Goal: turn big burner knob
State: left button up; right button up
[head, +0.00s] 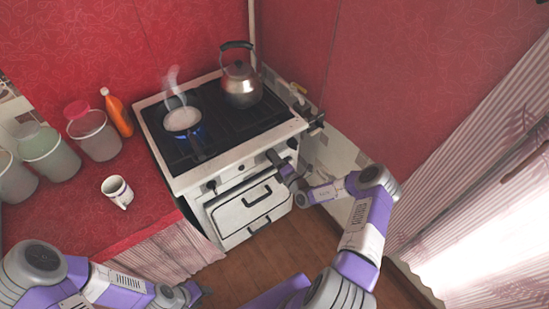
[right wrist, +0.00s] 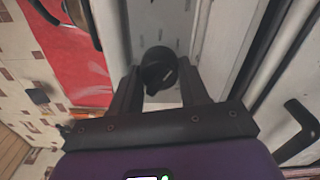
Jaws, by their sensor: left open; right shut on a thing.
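The white stove (head: 242,151) has dark knobs along its front panel. In the right wrist view a round black knob (right wrist: 158,70) with a small light mark sits between my right gripper's fingers, which are shut on it. In the head view my right gripper (head: 274,157) is at the right part of the front panel and covers that knob. Another knob (head: 211,185) shows at the panel's left end. My left gripper (head: 201,291) is low in the head view, away from the stove, and open; its fingers are only partly visible.
A steaming pot (head: 182,120) stands over a blue flame at the front left. A kettle (head: 241,86) stands at the back right. The oven door handle (head: 257,196) sticks out below the panel. A mug (head: 117,191), jars (head: 94,134) and an orange bottle (head: 117,112) stand on the red counter.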

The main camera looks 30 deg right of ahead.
pick_arm(q)
jog(key=shift+r, duration=0.3)
pick_arm(e)
jog(key=shift+m, duration=1.1)
jog(key=o, duration=1.1)
jog(key=shift+c, duration=0.2)
jog(key=shift+r, duration=0.1)
pick_arm(q)
jog(key=shift+p, duration=0.3)
